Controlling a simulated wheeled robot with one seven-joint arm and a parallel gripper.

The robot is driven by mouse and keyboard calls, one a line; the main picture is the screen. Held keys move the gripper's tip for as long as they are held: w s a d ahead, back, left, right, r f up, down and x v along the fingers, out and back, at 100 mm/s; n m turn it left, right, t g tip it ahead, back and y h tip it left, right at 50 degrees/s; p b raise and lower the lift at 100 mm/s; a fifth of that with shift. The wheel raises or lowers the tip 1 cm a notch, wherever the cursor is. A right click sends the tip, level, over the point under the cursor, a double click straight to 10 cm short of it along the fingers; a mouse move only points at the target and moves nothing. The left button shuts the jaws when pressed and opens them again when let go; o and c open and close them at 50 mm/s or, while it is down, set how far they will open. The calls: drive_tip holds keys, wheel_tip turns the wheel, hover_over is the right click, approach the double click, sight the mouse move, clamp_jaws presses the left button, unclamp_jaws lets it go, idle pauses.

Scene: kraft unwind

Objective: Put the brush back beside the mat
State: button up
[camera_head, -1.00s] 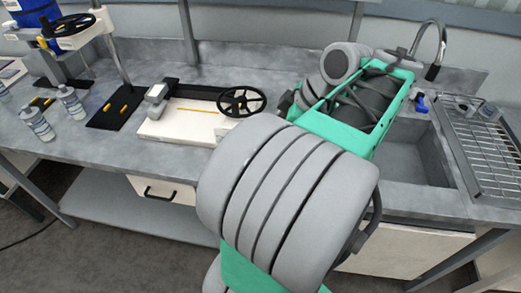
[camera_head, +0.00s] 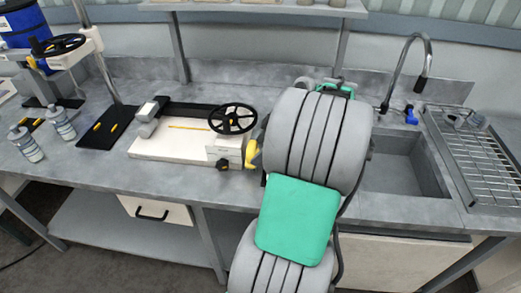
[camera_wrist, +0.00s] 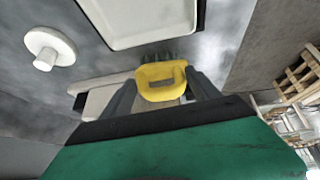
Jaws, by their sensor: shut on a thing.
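The brush (camera_wrist: 160,84) is yellow with dark bristles at its far end. My gripper (camera_wrist: 158,88) is shut on it in the wrist view, one dark finger on each side. In the head view my arm hides the gripper, and a yellow piece that looks like the brush (camera_head: 252,153) shows at the arm's left edge, by the white wheel device. A flat black mat-like sheet (camera_head: 98,141) lies on the counter to the left, under a metal post. I cannot tell for sure whether it is the mat.
The white device with a black handwheel (camera_head: 233,118) stands left of my arm. Clear bottles (camera_head: 61,123) stand at the far left. A sink (camera_head: 400,172), tap (camera_head: 428,65) and wire rack (camera_head: 480,150) are on the right. Bare counter lies in front of the white device.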

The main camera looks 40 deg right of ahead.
drive_tip(key=shift+f, duration=0.6)
drive_tip(key=shift+f, duration=0.2)
drive_tip(key=o, duration=1.4)
drive_tip(key=shift+r, duration=0.1)
drive_tip(key=shift+o, duration=0.2)
